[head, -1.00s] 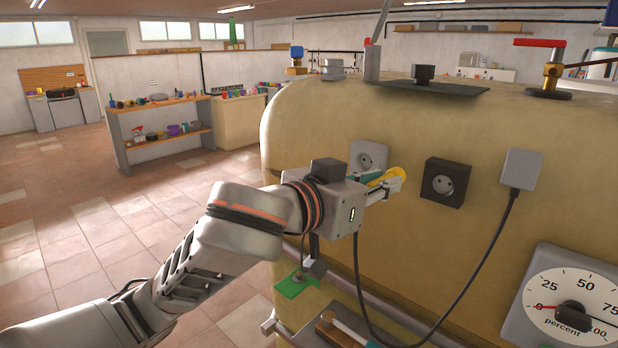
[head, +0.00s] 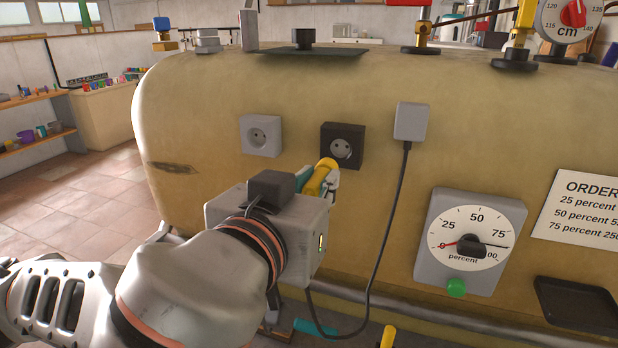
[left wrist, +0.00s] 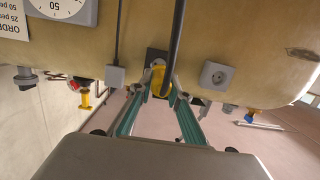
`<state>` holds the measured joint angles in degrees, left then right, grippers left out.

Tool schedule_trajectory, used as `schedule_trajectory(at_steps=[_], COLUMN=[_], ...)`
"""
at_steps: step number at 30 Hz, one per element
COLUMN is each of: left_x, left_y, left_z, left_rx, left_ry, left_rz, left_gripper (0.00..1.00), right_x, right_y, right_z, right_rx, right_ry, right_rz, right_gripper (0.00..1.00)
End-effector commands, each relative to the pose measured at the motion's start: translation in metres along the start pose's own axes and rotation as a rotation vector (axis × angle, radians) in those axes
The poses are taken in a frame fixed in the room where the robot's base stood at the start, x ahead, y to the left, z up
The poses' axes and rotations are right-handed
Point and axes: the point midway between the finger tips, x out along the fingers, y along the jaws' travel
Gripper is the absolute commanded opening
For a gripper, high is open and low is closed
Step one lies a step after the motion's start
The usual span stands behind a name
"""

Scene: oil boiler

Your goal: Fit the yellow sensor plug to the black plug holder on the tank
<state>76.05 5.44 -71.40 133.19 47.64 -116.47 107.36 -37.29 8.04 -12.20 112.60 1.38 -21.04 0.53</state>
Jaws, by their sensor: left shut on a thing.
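The black plug holder (head: 342,146) is a square socket on the side of the beige tank (head: 215,120). The yellow sensor plug (head: 319,176) is held in my left gripper (head: 328,182), just below and left of the holder in the head view. In the left wrist view the yellow plug (left wrist: 159,80) is between the teal fingers (left wrist: 158,92), with the black holder (left wrist: 156,57) behind it. A dark cable crosses in front. I cannot tell whether plug and holder touch. My right gripper is not in view.
A grey socket (head: 261,135) is left of the holder. A grey plug (head: 411,121) with a hanging black cable is to the right. A percent dial (head: 471,243) and a black tray (head: 578,307) are lower right. The floor at the left is clear.

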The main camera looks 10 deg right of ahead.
Motion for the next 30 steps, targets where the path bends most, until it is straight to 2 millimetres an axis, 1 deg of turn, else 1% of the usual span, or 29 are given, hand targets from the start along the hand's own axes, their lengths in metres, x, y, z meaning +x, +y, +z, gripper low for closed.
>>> schedule_trajectory(at_steps=[6,14,19,24,30], left_x=[-0.001,0.025,0.039,0.046,0.048], left_y=[0.000,-0.001,0.000,0.000,0.000], left_z=[-0.001,-0.003,-0.006,-0.007,-0.007], left_rx=[-0.002,0.001,0.000,0.001,0.001], left_ry=[-0.002,0.001,0.001,0.001,0.001], left_rz=[-0.001,-0.004,-0.003,-0.002,-0.002], left_gripper=[0.00,0.00,0.00,0.00,0.00], right_x=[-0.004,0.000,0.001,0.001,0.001], right_y=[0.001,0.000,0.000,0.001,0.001], right_z=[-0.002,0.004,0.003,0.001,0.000], right_rx=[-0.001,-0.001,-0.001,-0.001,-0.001], right_ry=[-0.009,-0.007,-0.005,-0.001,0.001], right_rz=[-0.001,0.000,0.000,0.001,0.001], right_gripper=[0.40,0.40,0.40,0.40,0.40])
